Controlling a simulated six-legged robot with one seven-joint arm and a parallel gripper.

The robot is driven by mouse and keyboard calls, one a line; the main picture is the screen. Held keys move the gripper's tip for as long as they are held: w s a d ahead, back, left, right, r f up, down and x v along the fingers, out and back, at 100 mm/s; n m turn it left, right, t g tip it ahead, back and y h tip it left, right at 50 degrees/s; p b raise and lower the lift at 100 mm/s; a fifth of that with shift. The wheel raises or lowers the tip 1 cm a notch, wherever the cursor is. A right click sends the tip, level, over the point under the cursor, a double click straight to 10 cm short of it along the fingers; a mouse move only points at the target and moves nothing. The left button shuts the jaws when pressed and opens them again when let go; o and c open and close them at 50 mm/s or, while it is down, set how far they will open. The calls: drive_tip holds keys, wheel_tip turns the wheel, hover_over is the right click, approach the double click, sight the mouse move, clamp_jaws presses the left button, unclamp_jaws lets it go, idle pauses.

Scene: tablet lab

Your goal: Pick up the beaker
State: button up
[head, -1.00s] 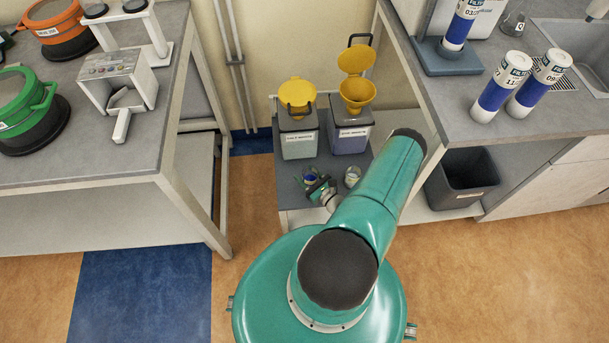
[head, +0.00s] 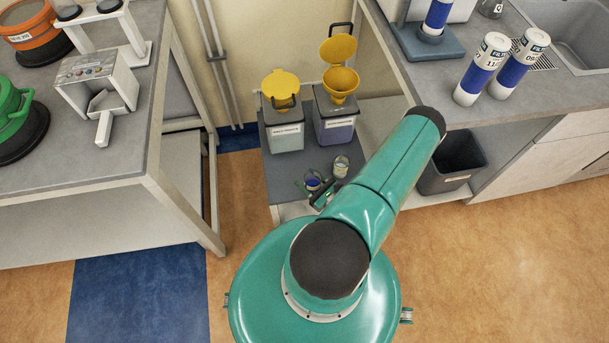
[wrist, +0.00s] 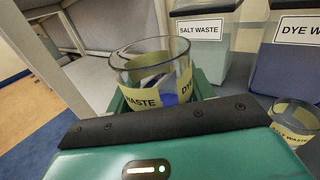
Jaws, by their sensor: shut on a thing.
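A clear glass beaker (wrist: 152,75) with a yellow band reading WASTE and blue contents is between my gripper's green fingers in the wrist view. It also shows small in the head view (head: 313,181). My gripper (wrist: 160,90) is shut on this beaker, which stands about upright. In the head view my gripper (head: 314,190) is partly hidden by my arm. I cannot tell whether the beaker's base touches the shelf. A second beaker (head: 341,166) with a yellow band stands just to the right, apart from my gripper; it also shows in the wrist view (wrist: 296,118).
A salt waste container (head: 283,132) and a dye waste container (head: 334,122), both with yellow funnels, stand behind the beakers on a low grey shelf (head: 270,185). Benches flank it left (head: 95,165) and right (head: 470,110). A dark bin (head: 452,165) is at right.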

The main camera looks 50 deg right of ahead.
drive_tip(key=shift+s+a+r, duration=0.15)
drive_tip(key=shift+s+r, duration=0.1)
drive_tip(key=shift+s, duration=0.2)
drive_tip(key=shift+s+a+r, duration=0.15)
drive_tip(key=shift+s+r, duration=0.05)
drive_tip(key=shift+s, duration=0.25)
